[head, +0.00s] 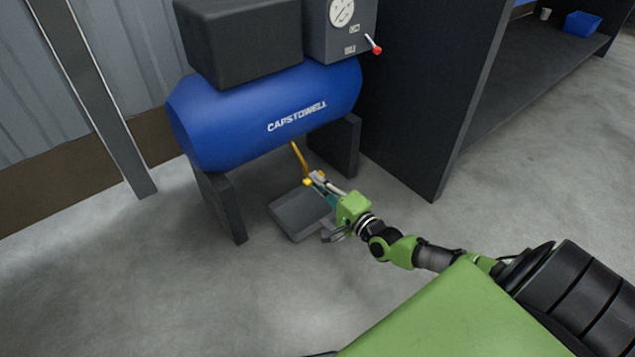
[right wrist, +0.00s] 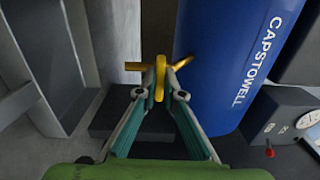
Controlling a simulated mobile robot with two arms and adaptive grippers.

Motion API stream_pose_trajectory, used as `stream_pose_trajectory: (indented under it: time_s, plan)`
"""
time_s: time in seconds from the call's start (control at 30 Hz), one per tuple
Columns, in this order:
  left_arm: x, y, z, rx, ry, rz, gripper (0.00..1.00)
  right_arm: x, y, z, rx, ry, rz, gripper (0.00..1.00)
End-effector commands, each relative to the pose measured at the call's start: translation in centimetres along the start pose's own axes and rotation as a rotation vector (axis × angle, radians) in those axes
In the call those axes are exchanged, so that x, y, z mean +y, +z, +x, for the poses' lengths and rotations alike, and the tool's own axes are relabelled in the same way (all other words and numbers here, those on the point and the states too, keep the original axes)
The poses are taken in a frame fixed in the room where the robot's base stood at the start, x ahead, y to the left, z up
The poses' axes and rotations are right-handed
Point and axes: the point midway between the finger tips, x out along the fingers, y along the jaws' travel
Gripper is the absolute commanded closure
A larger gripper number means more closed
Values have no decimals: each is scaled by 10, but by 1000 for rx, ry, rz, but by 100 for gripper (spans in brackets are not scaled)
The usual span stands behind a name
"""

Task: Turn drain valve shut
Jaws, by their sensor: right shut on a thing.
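The drain valve (head: 299,160) hangs under the blue compressor tank (head: 255,90) as a thin yellow pipe with a yellow fitting at its lower end. In the right wrist view the yellow valve handle (right wrist: 160,68) stands between my fingertips, with a yellow bar running across behind it. My right gripper (head: 315,181) reaches in from the right under the tank. It is shut on the valve handle; its two fingers (right wrist: 160,88) touch it from both sides. The handle's exact turn is hard to tell. My left gripper is not in view.
A shallow grey tray (head: 285,210) lies on the floor below the valve. Dark tank legs (head: 222,208) stand on either side. A dark panel (head: 425,90) stands to the right. A gauge box (head: 341,35) with a red-tipped lever sits above. Open concrete floor lies in front.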

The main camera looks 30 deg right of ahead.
Motion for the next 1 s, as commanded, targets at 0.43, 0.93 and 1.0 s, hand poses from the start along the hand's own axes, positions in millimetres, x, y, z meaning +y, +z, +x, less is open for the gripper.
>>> stream_pose_trajectory:
  time_s: [0.43,0.93,1.0]
  plan:
    - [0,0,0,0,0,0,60,1,0,0,1,2,6,75]
    - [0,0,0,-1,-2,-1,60,2,0,-15,0,4,5,75]
    - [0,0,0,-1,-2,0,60,2,0,-25,0,5,5,75]
